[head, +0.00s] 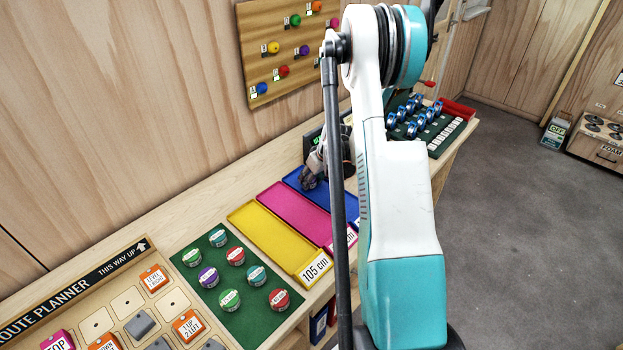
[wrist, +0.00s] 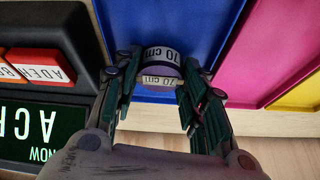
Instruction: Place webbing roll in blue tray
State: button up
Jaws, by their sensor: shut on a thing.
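The webbing roll (wrist: 158,72) shows in the wrist view as a purple roll with white bands reading "70 cm". My gripper (wrist: 157,78) is shut on it, with a finger on each side. The blue tray (wrist: 205,28) lies behind and under the roll in the wrist view. In the head view my gripper (head: 309,180) is over the far-left part of the blue tray (head: 321,197), and the roll in it cannot be made out. Whether the roll touches the tray floor cannot be told.
The magenta tray (head: 290,208) and yellow tray (head: 268,240), labelled 105 cm, lie beside the blue one. A green mat (head: 213,290) holds several rolls nearer. A black panel with red-and-white blocks (wrist: 40,68) stands close left of my gripper. The route planner board (head: 80,283) is at lower left.

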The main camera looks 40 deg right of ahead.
jog(key=shift+f, duration=0.2)
jog(key=o, duration=1.2)
jog(key=shift+c, duration=0.2)
jog(key=shift+r, duration=0.15)
jog(key=shift+r, duration=0.2)
jog(key=p+v, duration=0.2)
jog(key=v, duration=0.9)
jog(key=shift+s+r, duration=0.2)
jog(key=shift+r, duration=0.15)
